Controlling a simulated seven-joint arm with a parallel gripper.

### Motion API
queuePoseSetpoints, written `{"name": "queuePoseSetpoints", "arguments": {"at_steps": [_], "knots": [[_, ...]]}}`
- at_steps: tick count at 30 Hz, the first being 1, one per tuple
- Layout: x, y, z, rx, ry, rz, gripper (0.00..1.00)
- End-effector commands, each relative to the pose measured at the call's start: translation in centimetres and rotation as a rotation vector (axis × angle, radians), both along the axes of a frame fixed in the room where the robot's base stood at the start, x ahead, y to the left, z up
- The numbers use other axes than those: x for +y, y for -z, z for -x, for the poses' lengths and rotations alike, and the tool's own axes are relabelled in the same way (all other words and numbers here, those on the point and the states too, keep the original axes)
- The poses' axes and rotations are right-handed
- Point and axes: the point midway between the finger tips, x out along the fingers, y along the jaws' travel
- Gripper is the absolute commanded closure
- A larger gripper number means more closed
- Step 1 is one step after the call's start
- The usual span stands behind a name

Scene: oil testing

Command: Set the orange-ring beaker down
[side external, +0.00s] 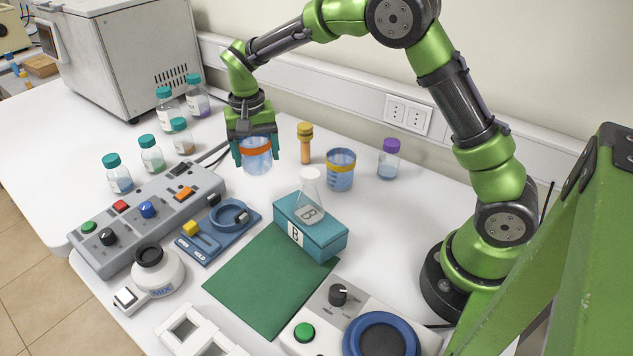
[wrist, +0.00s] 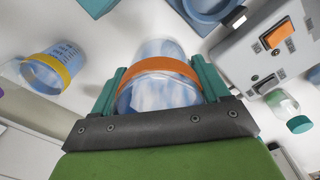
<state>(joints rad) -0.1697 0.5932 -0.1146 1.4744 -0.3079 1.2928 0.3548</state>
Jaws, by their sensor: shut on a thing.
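The orange-ring beaker (side external: 257,158) is clear glass with an orange band near its top. My gripper (side external: 255,150) is shut on it, with teal fingers on both sides. In the wrist view the beaker (wrist: 158,85) sits between the two fingers (wrist: 160,90), its orange band across the middle. The beaker looks upright in the side view, over the white table (side external: 262,205) at the back middle. I cannot tell whether its base touches the table.
A yellow-ring beaker (side external: 340,172) and a yellow-topped orange tool (side external: 305,143) stand to the right. A teal box (side external: 325,243) marked B bears a flask (side external: 309,190). Several teal-capped bottles (side external: 151,154) stand left. A button panel (side external: 150,228) lies in front. The table just below my gripper is clear.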

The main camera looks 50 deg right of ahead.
Motion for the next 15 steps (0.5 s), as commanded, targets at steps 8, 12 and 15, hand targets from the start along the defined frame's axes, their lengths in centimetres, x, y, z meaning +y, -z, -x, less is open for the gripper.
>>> {"name": "queuePoseSetpoints", "arguments": {"at_steps": [8, 12, 15], "knots": [[-5.4, -1.1, -3.7, -0.022, 0.124, -0.009, 0.57], [-5.1, -1.1, -4.1, -0.024, 0.123, -0.015, 0.57], [-5.0, 0.8, -3.8, -0.014, 0.121, -0.018, 0.57]]}}
